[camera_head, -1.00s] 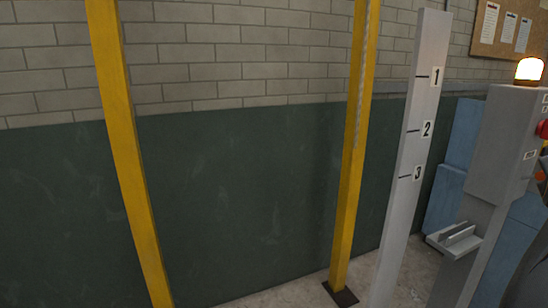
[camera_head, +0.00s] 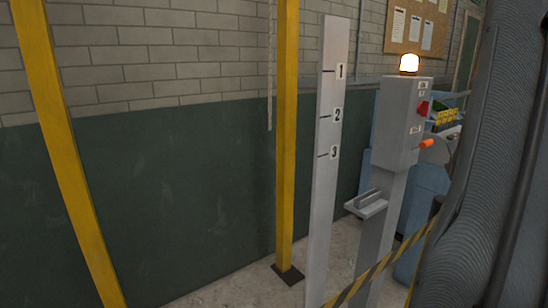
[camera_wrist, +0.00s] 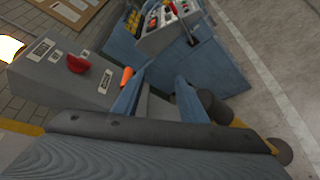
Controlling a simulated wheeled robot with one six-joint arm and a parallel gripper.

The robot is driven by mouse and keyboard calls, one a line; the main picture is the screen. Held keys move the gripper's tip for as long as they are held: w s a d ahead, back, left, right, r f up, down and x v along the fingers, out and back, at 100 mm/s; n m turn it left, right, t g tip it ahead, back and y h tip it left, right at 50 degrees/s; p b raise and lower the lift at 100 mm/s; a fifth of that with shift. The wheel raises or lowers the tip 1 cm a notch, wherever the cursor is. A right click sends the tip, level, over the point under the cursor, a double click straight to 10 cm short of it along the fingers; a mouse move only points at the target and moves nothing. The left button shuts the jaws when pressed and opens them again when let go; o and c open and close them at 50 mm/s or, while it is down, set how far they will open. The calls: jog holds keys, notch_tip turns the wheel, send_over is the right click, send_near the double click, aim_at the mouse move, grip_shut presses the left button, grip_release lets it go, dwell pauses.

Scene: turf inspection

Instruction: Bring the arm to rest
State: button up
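My gripper (camera_wrist: 157,82) shows in the wrist view as two blue-grey fingers standing apart, with nothing held between them. Beyond it is the grey control post (camera_head: 398,125) with a red knob (camera_wrist: 78,63) and an orange handle (camera_wrist: 127,76). The handle appears close to the left finger in the picture; I cannot tell the true gap. In the head view a large dark ribbed shape, apparently my arm, fills the right side, and my gripper is not visible there.
A lit lamp (camera_head: 409,63) tops the post. A numbered board (camera_head: 325,200) and yellow uprights (camera_head: 287,150) stand to its left. A striped barrier (camera_head: 385,262) crosses in front of the post. A blue cabinet (camera_wrist: 215,75) with coloured items stands behind; bare floor (camera_wrist: 275,60) lies right of it.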

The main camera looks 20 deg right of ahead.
jog(key=w+a+f+m+y, duration=0.2)
jog(key=w+a+f+y, duration=0.15)
jog(key=a, duration=0.65)
jog(key=w+a+f+m+y, duration=0.2)
jog(key=w+a+f, duration=0.25)
jog(key=a, duration=0.55)
jog(key=w+a+f+m+y, duration=0.2)
jog(key=w+a+f+y, duration=0.15)
jog(key=a, duration=0.75)
jog(key=s+a+f+m+g+y, duration=0.1)
jog(key=s+a, duration=0.3)
jog(key=a, duration=0.4)
jog(key=s+a+f+m+g+y, duration=0.1)
jog(key=s+a+f+m+g, duration=0.2)
jog(key=a, duration=0.6)
jog(key=s+a+f+m+g+y, duration=0.1)
jog(key=s+a+f+m+g, duration=0.1)
jog(key=s+a, duration=0.5)
jog(key=shift+a+f+m+g, duration=0.45)
jog(key=shift+a+f, duration=0.3)
jog(key=shift+a, duration=0.3)
